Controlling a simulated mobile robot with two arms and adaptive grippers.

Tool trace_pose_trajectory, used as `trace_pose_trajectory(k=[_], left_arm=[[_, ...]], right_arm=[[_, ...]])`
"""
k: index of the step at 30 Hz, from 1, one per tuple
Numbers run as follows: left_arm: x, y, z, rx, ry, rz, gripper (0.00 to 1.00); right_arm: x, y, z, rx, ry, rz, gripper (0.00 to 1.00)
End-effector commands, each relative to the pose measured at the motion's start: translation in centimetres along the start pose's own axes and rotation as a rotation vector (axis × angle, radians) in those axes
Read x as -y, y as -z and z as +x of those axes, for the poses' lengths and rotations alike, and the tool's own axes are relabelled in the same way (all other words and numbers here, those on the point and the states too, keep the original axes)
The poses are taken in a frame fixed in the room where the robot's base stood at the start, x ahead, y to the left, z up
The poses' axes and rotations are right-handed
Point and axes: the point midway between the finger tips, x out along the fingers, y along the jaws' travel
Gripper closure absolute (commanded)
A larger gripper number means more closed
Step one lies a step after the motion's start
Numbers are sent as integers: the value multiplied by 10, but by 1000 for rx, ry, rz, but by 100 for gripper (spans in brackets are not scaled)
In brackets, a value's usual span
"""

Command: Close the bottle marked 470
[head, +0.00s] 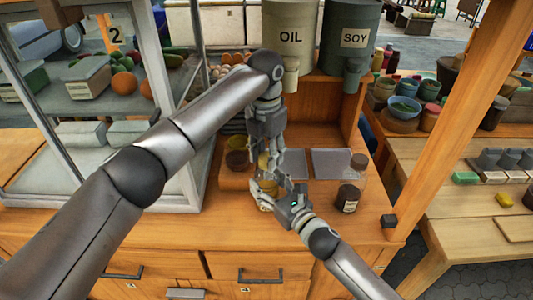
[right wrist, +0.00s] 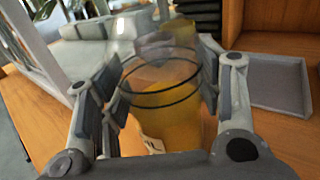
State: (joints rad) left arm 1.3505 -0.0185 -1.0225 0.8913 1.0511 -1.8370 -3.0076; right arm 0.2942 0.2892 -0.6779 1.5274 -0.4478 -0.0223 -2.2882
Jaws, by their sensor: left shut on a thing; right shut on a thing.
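A clear bottle (right wrist: 168,112) with amber contents stands between the fingers of my right gripper (right wrist: 160,100) in the right wrist view. Its label is only partly visible and I cannot read the number. In the head view my right gripper (head: 275,195) is shut around this bottle (head: 268,187) low over the counter. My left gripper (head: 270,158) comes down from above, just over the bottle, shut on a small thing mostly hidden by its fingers. A translucent brownish round shape (right wrist: 166,45) shows above the bottle's mouth; I cannot tell whether it touches.
A dark labelled bottle (head: 348,198) stands on the counter to the right. A brown bowl (head: 237,160) sits left of the grippers. Grey trays (head: 332,163) lie behind. OIL (head: 289,38) and SOY (head: 352,38) dispensers stand at the back, a glass case (head: 205,90) at left.

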Motion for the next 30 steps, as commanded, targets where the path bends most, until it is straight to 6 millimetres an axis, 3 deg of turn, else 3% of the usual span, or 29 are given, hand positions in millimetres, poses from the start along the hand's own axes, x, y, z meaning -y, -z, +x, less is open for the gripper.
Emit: trace_pose_trajectory(k=[7,9,13,23,30], left_arm=[[-1,0,-1,2,-2,1,69],[-1,0,-1,3,-3,1,55],[-1,0,-1,2,-2,0,40],[0,0,-2,1,-1,0,40],[0,-1,-28,4,-2,0,40]], right_arm=[[0,2,-1,-3,1,1,100],[0,2,-1,-3,1,0,100],[0,2,-1,-3,1,0,100],[0,2,0,-3,1,0,100],[0,1,0,-3,1,0,100]])
